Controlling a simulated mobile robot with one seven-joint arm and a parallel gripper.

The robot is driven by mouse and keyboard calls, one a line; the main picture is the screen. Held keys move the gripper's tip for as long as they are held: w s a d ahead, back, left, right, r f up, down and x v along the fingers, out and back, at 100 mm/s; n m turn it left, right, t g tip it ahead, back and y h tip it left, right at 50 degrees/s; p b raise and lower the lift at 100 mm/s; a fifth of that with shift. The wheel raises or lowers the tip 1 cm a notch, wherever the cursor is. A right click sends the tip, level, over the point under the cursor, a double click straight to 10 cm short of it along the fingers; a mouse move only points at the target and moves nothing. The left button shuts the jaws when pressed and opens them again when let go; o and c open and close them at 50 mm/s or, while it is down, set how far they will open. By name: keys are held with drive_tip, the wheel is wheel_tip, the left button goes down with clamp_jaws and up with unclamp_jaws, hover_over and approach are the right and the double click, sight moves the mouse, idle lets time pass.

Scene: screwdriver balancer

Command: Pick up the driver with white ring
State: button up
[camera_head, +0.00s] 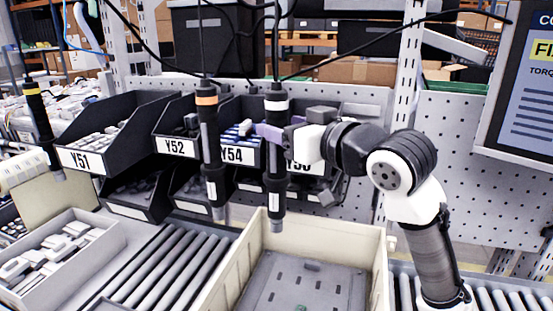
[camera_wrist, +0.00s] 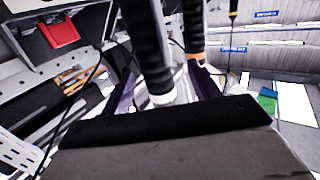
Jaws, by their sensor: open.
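The driver with white ring (camera_head: 277,180) hangs upright from a cable, a black tool with a white band near its top. My gripper (camera_head: 266,131) reaches it from the right, just below the white band; one purple finger crosses in front of the driver. In the wrist view, the white-ringed driver (camera_wrist: 150,50) stands between the spread fingers of my gripper (camera_wrist: 164,82). The jaws are open; whether either finger touches the driver cannot be told.
A driver with orange ring (camera_head: 209,140) hangs close on the left; it also shows in the wrist view (camera_wrist: 194,35). A driver with yellow ring (camera_head: 40,120) hangs far left. Black labelled bins (camera_head: 95,160) stand behind. A beige crate (camera_head: 240,270) lies below.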

sight(270, 124)
drive_tip(key=p+x, duration=0.3)
drive_tip(key=x, duration=0.2)
drive_tip(key=shift+w+d+f, duration=0.15)
drive_tip(key=shift+d, duration=0.05)
drive_tip(key=shift+w+a+f, duration=0.15)
drive_tip(key=shift+w, duration=0.05)
clamp_jaws()
